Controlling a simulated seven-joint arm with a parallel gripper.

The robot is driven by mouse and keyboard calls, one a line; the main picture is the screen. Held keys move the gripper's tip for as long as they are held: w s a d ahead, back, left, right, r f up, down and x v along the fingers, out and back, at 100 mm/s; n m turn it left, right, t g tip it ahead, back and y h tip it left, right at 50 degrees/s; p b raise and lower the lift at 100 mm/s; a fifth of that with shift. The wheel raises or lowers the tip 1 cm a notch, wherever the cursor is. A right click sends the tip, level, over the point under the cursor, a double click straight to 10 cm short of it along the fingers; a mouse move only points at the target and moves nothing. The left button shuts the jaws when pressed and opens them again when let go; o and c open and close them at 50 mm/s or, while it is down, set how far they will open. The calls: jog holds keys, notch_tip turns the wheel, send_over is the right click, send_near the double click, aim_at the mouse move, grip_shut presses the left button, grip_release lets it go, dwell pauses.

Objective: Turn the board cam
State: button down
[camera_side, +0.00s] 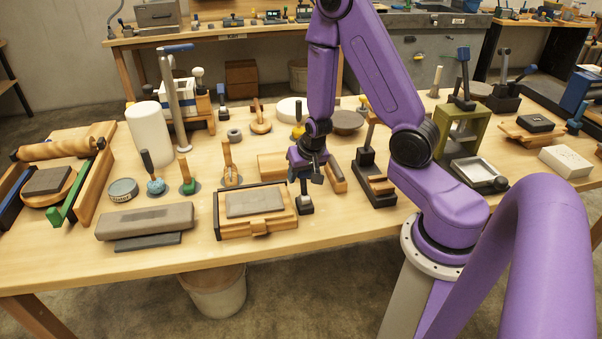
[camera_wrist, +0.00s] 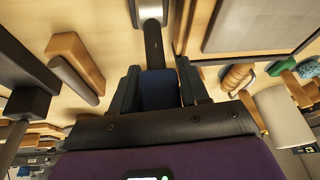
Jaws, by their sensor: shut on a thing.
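My gripper (camera_side: 306,170) is low over the bench in the side view, just right of a wooden board holder (camera_side: 258,228) with a grey slab (camera_side: 254,203) on it. In the wrist view, my gripper (camera_wrist: 160,84) is shut on a blue grip (camera_wrist: 158,92), one finger on each side. A dark bar (camera_wrist: 153,45) runs from this grip to a bright metal part (camera_wrist: 151,10) at the top edge. I take this to be the board cam. In the side view, its small dark base (camera_side: 305,206) shows below my gripper; the grip itself is mostly hidden.
A wooden block (camera_side: 335,176) lies close right of my gripper, and a dark upright stand (camera_side: 368,170) is beyond it. A wooden block (camera_side: 271,166) lies behind the holder. Several small handled tools stand to the left. The front bench strip is mostly clear.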

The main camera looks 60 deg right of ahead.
jog(key=c, duration=0.6)
grip_release()
jog(key=shift+a, duration=0.1)
jog(key=shift+w+d+f+g+y, duration=0.25)
jog(key=shift+w+d+g+y, duration=0.15)
jog(key=shift+g+y, duration=0.1)
jog(key=shift+w+d+f+g+y, duration=0.25)
jog(key=shift+d+f+g+y, duration=0.1)
jog(key=shift+g+y, duration=0.2)
jog(key=shift+w+d+f+g+y, duration=0.2)
jog(key=shift+w+f+g+y, duration=0.1)
jog(key=shift+g+y, duration=0.2)
notch_tip(320, 180, up, 18)
jog(key=s+d, duration=0.2)
jog(key=s+a+n, duration=0.3)
jog(key=a+n, duration=0.1)
jog(key=a, duration=0.3)
jog(key=s+a+n, duration=0.3)
jog(key=a, duration=0.3)
jog(key=shift+s+a+r+n+g+h, duration=0.15)
jog(key=shift+s+a+n, duration=1.05)
jog(key=shift+s+n, duration=0.95)
jog(key=shift+s+a+r+n+g+h, duration=0.15)
jog(key=shift+s+a+n, duration=1.25)
jog(key=shift+s, duration=1.2)
jog(key=shift+s+a+r+n+g+h, duration=0.15)
jog(key=shift+s+a+n, duration=0.9)
jog(key=shift+s+n, duration=1.15)
